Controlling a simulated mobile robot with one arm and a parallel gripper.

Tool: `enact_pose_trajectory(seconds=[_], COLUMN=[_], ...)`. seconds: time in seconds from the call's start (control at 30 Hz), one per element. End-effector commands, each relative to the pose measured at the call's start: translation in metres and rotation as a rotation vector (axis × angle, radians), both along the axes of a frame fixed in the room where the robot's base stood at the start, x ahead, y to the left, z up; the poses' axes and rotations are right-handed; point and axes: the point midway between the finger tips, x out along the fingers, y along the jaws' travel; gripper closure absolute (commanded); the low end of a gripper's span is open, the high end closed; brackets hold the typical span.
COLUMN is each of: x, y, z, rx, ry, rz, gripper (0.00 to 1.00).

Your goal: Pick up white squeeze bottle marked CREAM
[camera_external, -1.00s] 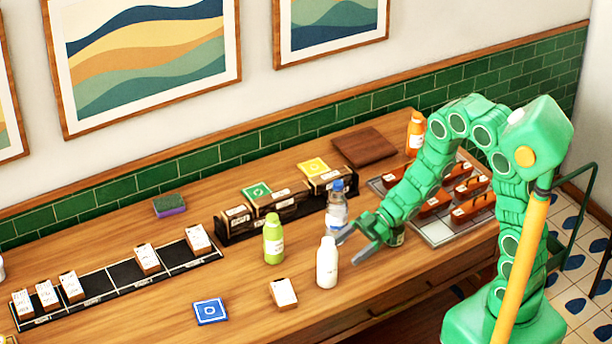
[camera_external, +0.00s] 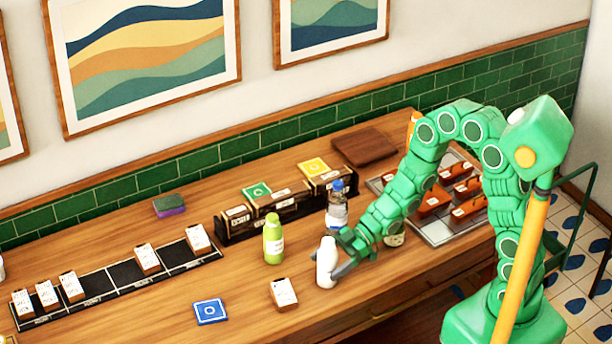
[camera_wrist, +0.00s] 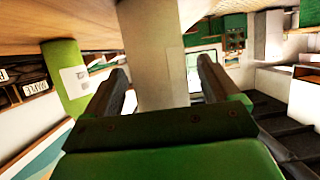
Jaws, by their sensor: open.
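The white squeeze bottle (camera_external: 327,263) stands upright near the front of the wooden counter; its marking cannot be read. My gripper (camera_external: 342,262) is at the bottle's right side, open, with its fingers reaching alongside it. In the wrist view the pale bottle (camera_wrist: 158,50) rises between the two dark fingers of my gripper (camera_wrist: 162,85). I cannot tell whether either finger touches it. The gripper hides part of the bottle's right side in the external view.
A green bottle (camera_external: 273,240) stands close on the left and a clear bottle with a blue cap (camera_external: 337,208) behind. A small white-topped block (camera_external: 284,293) and a blue square (camera_external: 210,311) lie left in front. A metal tray (camera_external: 437,234) is at right.

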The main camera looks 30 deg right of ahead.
Motion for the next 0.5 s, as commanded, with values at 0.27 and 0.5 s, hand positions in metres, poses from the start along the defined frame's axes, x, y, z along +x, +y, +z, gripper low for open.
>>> enact_pose_trajectory(seconds=[0.27, 0.5], x=[0.0001, 0.0003], y=[0.0033, 0.0031], z=[-0.0012, -0.0011], rx=[0.0, 0.0], ry=[0.0, -0.001], rz=[-0.001, -0.001], gripper=[0.11, 0.37])
